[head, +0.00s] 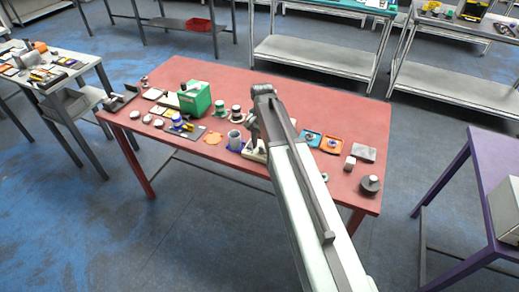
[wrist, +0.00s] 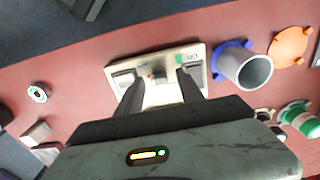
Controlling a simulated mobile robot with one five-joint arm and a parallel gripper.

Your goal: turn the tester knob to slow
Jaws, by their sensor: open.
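The tester (wrist: 197,50) is a cream plate with a grey block at each end and a green label at its right end, lying on the red table. Its small grey knob (wrist: 158,74) with a red mark is in the middle of the plate. My gripper (wrist: 160,86) is open over the tester, its two dark fingers apart on either side of the knob area. I cannot tell whether they touch the knob or read its setting. In the head view the tester (head: 250,155) is mostly hidden behind my arm and gripper.
A grey cup on a blue base (wrist: 245,68) stands close right of the tester, with an orange disc (wrist: 291,46) beyond. A white ring-like piece (wrist: 39,92) lies to the left. In the head view, the red table (head: 165,165) holds a green box (head: 195,98).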

